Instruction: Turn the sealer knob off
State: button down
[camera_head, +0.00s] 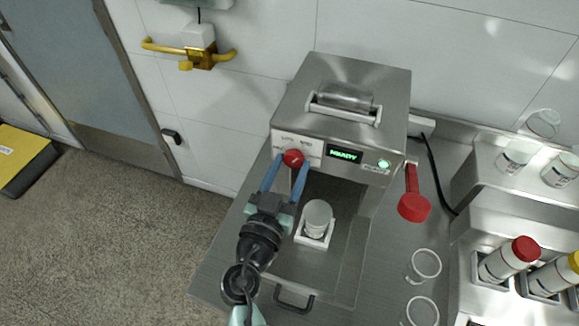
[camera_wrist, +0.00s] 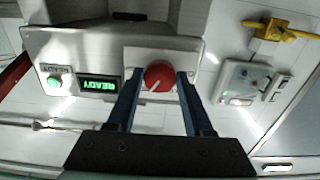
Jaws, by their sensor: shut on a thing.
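The sealer knob (camera_head: 293,158) is a round red dial on the front panel of a steel machine (camera_head: 345,100). In the wrist view the knob (camera_wrist: 159,75) shows a white pointer line slanting down to the left. My gripper (camera_head: 287,166) has its two blue fingers on either side of the knob. In the wrist view the gripper (camera_wrist: 157,78) is shut on the knob. A green display (camera_head: 344,155) beside the knob reads "READY". A round green-lit button (camera_head: 383,164) is to the right of the display.
A white-lidded container (camera_head: 318,215) stands in a holder under the machine's head. A red-ended handle (camera_head: 413,205) is at the machine's right side. Clear glass rings (camera_head: 425,264) and red- and yellow-capped bottles (camera_head: 510,259) are further right. Open floor (camera_head: 110,230) is at left.

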jog(key=n+b, duration=0.1)
jog(key=n, duration=0.1)
jog(key=shift+f+n, duration=0.15)
jog(key=shift+n, duration=0.25)
jog(key=n+b, duration=0.1)
jog(key=n, duration=0.1)
jog(key=shift+n, duration=0.4)
jog(key=n, duration=0.6)
jog(key=shift+r, duration=0.2)
jog(key=n+p, duration=0.1)
jog(key=n, duration=0.5)
jog(key=shift+d+n, duration=0.1)
jog(key=shift+n, duration=0.2)
jog(key=n+p, duration=0.2)
jog(key=n, duration=0.3)
jog(key=shift+n, duration=0.3)
jog(key=shift+c, duration=1.4)
grip_release()
jog(key=shift+r, duration=0.1)
